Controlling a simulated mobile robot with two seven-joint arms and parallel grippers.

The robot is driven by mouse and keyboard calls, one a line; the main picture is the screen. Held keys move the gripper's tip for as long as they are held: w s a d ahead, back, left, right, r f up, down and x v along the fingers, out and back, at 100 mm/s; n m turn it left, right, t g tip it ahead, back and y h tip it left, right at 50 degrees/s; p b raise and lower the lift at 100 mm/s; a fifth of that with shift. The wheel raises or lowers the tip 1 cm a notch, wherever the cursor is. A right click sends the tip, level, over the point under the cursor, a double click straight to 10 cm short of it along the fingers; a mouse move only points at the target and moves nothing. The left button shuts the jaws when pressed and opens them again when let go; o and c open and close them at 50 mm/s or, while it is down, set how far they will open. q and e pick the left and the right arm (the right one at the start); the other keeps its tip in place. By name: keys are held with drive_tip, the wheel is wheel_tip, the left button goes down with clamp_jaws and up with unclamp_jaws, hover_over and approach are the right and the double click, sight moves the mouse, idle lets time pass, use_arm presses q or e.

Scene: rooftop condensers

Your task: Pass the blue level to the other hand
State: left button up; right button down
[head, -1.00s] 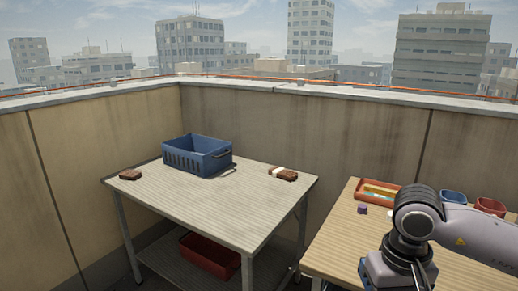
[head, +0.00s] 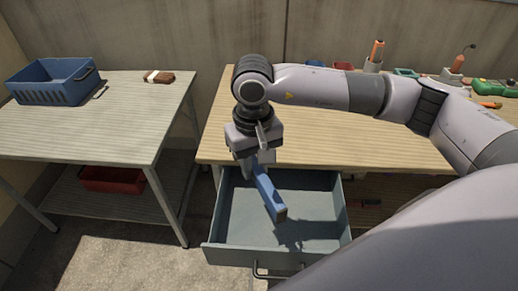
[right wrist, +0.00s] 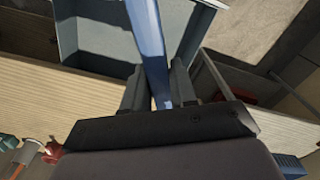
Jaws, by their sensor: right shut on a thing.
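The blue level (head: 268,194) is a long blue bar, held tilted above an open grey drawer. My right gripper (head: 250,170) is shut on it near one end, and the other end points toward the drawer's front. In the right wrist view the blue level (right wrist: 147,45) runs up between the two fingers of my right gripper (right wrist: 158,88). My left gripper is not in view.
The open drawer (head: 230,254) sticks out from the wooden workbench (head: 225,140). A grey table (head: 120,115) at left carries a blue crate (head: 50,92) and a brown brush-like block (head: 160,77). A red bin (head: 112,180) sits on its lower shelf. Tools stand along the bench's back right.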

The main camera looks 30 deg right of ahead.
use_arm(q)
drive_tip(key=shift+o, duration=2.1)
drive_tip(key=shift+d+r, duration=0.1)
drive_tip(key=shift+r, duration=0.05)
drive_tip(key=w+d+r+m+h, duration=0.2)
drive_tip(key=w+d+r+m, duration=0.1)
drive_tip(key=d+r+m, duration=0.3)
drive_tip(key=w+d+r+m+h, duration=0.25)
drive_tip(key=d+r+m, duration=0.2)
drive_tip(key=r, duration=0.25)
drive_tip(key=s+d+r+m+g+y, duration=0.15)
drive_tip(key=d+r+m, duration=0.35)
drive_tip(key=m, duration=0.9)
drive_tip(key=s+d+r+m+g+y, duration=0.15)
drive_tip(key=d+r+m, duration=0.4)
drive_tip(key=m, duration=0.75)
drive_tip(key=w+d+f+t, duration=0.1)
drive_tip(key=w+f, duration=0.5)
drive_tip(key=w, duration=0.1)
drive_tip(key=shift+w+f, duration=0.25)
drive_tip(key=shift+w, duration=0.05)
use_arm(e)
drive_tip(key=w+a+f+m, duration=0.2)
drive_tip(key=a, duration=0.5)
drive_tip(key=w+a+f+m, duration=0.1)
drive_tip(key=w+a+f, duration=0.1)
drive_tip(key=a, duration=0.5)
drive_tip(key=shift+w+f+m, duration=0.2)
drive_tip(key=shift+f+m, duration=0.2)
drive_tip(key=shift+f, duration=0.25)
